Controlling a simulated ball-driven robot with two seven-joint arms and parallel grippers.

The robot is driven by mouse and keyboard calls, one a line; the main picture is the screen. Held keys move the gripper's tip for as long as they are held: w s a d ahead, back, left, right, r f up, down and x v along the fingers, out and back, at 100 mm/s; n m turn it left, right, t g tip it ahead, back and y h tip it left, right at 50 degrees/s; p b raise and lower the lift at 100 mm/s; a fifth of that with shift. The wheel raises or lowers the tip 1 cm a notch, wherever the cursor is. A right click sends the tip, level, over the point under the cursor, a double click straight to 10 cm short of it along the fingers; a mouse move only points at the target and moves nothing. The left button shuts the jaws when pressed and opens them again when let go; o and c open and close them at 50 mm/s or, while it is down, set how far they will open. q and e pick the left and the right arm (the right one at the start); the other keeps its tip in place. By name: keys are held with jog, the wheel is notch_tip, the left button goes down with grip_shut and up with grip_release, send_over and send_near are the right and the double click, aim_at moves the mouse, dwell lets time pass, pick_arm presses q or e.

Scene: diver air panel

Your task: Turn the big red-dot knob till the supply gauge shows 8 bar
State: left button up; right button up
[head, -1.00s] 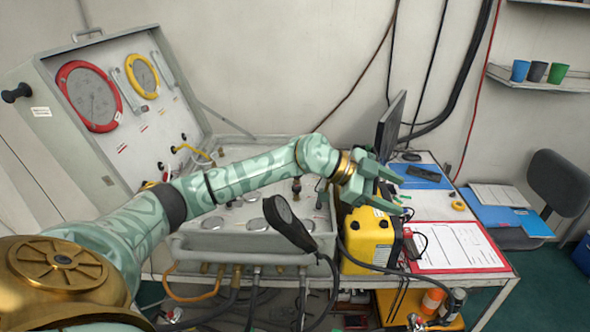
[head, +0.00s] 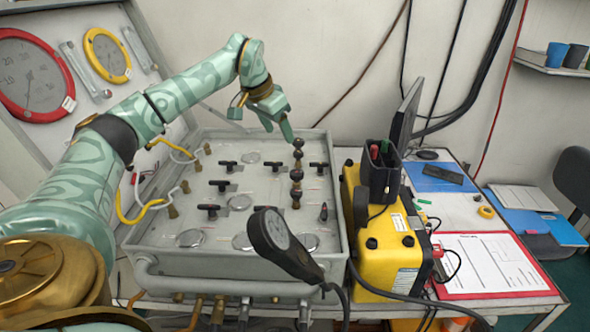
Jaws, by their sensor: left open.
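The grey panel box (head: 147,262) holds black T-handled valves and a column of round dark knobs (head: 296,175) on brass stems at its right. I cannot make out a red dot on any of them. In the raised lid, a large red-rimmed gauge (head: 30,78) and a smaller yellow-rimmed gauge (head: 107,55) show. I cannot tell which is the supply gauge, and their readings are too small to be sure of. My left gripper (head: 274,120) is open and empty, above the box's back part, just left of the farthest knob. My right gripper is out of view.
A black hand-held gauge (head: 280,245) stands up at the box's front edge. A yellow case (head: 388,262) with a black holder (head: 380,172) is close on the right, with a monitor (head: 404,115) behind. A red-edged clipboard (head: 490,262) lies farther right.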

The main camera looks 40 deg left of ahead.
pick_arm(q)
jog(key=b, duration=0.3)
send_near(296, 172)
jog(key=x, duration=0.7)
jog(key=shift+d+f, duration=0.1)
jog(key=shift+f, duration=0.2)
jog(key=shift+w+f, duration=0.25)
jog(key=shift+f, duration=0.25)
jog(key=c, duration=1)
jog(key=shift+o, duration=0.2)
jog(key=shift+r, duration=0.1)
